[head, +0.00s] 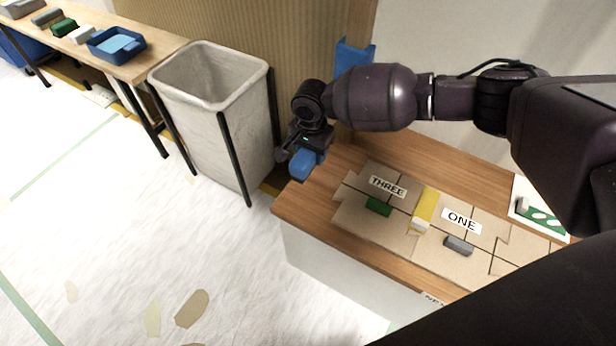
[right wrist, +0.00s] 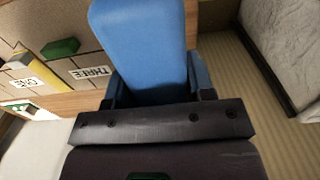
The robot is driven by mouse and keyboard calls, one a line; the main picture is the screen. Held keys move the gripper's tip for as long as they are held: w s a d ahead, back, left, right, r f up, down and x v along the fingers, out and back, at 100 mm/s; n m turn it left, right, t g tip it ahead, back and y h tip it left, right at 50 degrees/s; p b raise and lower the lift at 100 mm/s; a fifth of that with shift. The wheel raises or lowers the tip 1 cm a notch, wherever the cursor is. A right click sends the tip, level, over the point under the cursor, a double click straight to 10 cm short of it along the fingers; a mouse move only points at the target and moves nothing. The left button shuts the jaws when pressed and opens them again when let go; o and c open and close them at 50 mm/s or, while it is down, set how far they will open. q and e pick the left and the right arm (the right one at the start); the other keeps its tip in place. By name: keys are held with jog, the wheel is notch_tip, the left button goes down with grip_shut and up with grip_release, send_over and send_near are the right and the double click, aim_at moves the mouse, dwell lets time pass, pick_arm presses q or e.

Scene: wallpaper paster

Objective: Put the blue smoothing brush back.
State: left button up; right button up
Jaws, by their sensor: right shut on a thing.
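The blue smoothing brush (head: 307,163) is in my right gripper (head: 304,148), which is shut on it. In the head view the brush shows as a blue block below the gripper, over the left end of the wooden worktop. In the right wrist view the blue brush (right wrist: 140,42) fills the upper middle, with its lower end between the jaws. Whether it touches the worktop cannot be told. My left gripper is not in view.
The worktop (head: 292,207) bears tan pieces labelled THREE and ONE, with green (head: 378,206), yellow (head: 425,207) and grey (head: 459,245) items. A blue panel (head: 350,56) stands behind my arm. A grey bin (head: 225,130) is left; a table (head: 150,62) holds a blue tray (head: 97,51).

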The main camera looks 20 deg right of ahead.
notch_tip(320, 180, down, 5)
jog(key=shift+f+b, duration=0.2)
jog(key=shift+b, duration=0.55)
notch_tip(320, 180, down, 6)
jog(key=shift+r+b, duration=0.15)
jog(key=shift+b, duration=0.7)
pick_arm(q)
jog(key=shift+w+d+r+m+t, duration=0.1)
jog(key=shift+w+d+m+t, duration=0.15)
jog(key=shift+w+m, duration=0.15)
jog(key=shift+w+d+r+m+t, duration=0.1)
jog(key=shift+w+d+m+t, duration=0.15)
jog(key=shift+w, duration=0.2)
pick_arm(e)
jog(key=o, duration=0.9)
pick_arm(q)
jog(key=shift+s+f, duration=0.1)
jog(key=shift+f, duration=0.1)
pick_arm(e)
jog(key=shift+o, duration=0.2)
